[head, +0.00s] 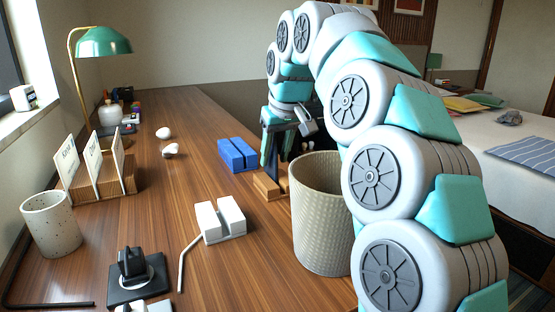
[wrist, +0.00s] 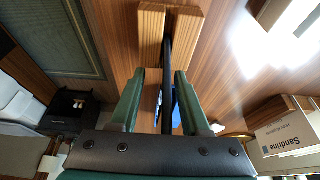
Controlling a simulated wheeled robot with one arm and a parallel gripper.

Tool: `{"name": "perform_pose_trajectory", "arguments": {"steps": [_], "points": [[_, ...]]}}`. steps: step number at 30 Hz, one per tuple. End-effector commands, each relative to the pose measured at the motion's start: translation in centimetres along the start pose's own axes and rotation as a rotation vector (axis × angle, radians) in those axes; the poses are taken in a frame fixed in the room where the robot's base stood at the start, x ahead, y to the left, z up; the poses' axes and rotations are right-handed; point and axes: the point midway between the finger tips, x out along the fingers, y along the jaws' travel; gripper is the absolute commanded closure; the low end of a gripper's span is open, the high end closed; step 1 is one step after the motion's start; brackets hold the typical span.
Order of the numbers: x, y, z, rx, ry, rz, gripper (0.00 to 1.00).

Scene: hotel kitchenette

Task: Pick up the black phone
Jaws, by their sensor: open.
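The black phone (head: 271,168) stands upright in a wooden stand (head: 268,188) on the desk, beside the woven basket. In the wrist view the phone (wrist: 167,88) shows edge-on as a thin dark strip, rising from the slot of the wooden stand (wrist: 150,35). My gripper (head: 275,155) is over the stand, pointing down, with green fingers. In the wrist view my gripper (wrist: 160,78) is open, with one finger on each side of the phone and gaps visible. My fingers partly hide the phone in the head view.
A woven basket (head: 322,220) stands close to the stand on the right. A blue slotted block (head: 237,154) and a white slotted block (head: 220,221) sit to the left. A speckled cup (head: 50,224), a card rack (head: 100,188) and a green lamp (head: 103,42) line the left side.

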Motion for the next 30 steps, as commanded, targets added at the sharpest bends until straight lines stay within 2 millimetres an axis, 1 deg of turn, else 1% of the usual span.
{"name": "perform_pose_trajectory", "arguments": {"steps": [1,2,12,13,30], "points": [[-0.31,-0.03,-0.01,0.000,0.005,0.001,0.56],[-0.42,-0.05,-0.01,0.000,0.006,0.001,0.59],[-0.84,-0.05,-0.19,0.000,0.016,0.002,0.98],[-0.85,-0.05,-0.20,0.000,0.016,0.002,1.00],[-0.91,-0.03,-0.30,0.000,0.018,0.002,1.00]]}}
